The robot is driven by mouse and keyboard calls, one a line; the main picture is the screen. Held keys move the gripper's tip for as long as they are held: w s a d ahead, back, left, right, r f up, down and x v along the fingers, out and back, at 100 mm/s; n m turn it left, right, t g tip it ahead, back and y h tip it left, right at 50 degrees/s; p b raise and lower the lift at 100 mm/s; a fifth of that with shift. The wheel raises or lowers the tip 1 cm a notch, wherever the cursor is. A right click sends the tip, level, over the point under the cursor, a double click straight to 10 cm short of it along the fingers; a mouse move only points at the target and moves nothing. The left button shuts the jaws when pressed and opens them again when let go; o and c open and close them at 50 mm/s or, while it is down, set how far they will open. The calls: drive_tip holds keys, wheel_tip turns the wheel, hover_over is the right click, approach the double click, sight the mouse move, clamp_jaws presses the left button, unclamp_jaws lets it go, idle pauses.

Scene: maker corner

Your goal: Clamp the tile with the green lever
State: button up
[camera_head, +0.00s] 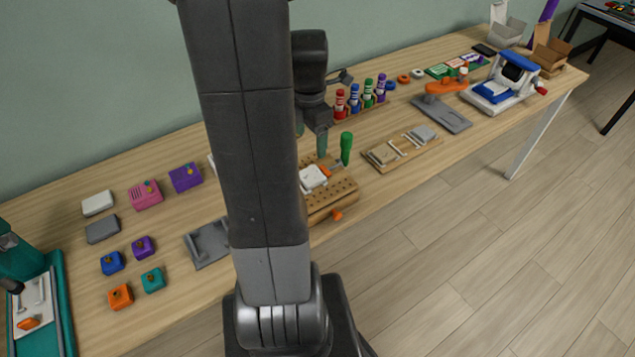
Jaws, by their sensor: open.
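A light wooden block with rows of holes (345,189) sits at the table's front edge, partly hidden behind my arm. A white tile-like piece (312,178) lies on it, with a small orange part (325,171) beside it. The green lever (346,149) stands nearly upright at the block's back right. An orange knob (337,215) sticks out of the block's front. My gripper (311,136) hangs pointing down just left of the green lever in the picture. It is open and appears apart from the lever; my arm hides part of it.
A wooden tray (405,157) with small parts lies to the right. A rack of coloured bottles (366,98) stands behind. A grey bracket (206,244) and several coloured blocks lie to the left. Further right are a grey plate with an orange clamp (447,88) and a blue-white device (503,92).

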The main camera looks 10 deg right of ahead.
drive_tip(key=shift+w, duration=0.3)
drive_tip(key=c, duration=0.7)
drive_tip(key=w+m, duration=0.1)
drive_tip(key=w+m+b, duration=0.1)
drive_tip(key=w+d+m+b, duration=0.1)
drive_tip(key=w, duration=0.1)
drive_tip(key=shift+r+m+g+h, duration=0.2)
drive_tip(key=shift+m+g+h, duration=0.1)
clamp_jaws()
drive_tip(key=w+d+r+m+g+h+b, duration=0.1)
drive_tip(key=w+d+r+m+b, duration=0.1)
drive_tip(key=w+m, duration=0.5)
drive_tip(key=shift+w+d+r+m+b, duration=0.25)
drive_tip(key=shift+w+r+m+b, duration=0.2)
drive_tip(key=shift+m, duration=0.55)
